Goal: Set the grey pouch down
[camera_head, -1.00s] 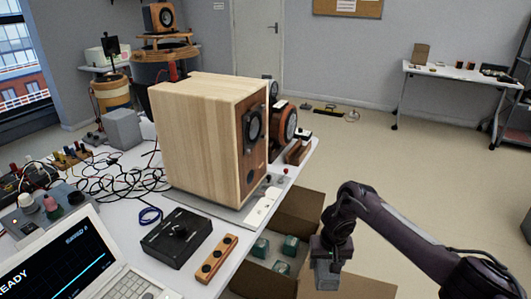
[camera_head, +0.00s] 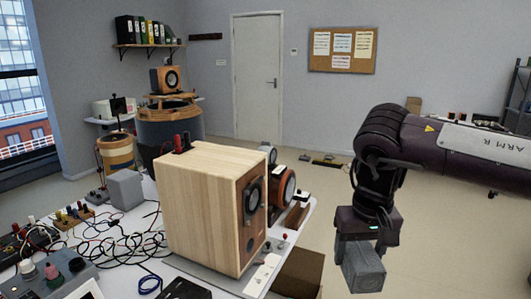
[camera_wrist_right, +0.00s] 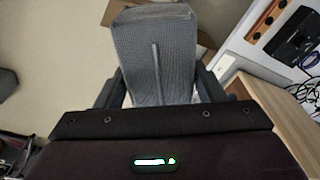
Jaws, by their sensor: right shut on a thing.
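The grey pouch (camera_head: 364,270) hangs below my right gripper (camera_head: 362,240) at the lower right of the head view. In the right wrist view the pouch (camera_wrist_right: 152,50) is a mesh-textured block with a seam down its middle, between the two dark fingers of my right gripper (camera_wrist_right: 160,92). The gripper is shut on it. The pouch is in the air, to the right of the table edge and apart from the wooden speaker (camera_head: 200,210). My left gripper is not in view.
An open cardboard box (camera_head: 300,272) stands beside the table, left of the pouch; cardboard also shows behind the pouch in the wrist view (camera_wrist_right: 195,45). The white table (camera_head: 225,285) carries the speaker, cables and instruments. Open floor (camera_head: 440,240) lies to the right.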

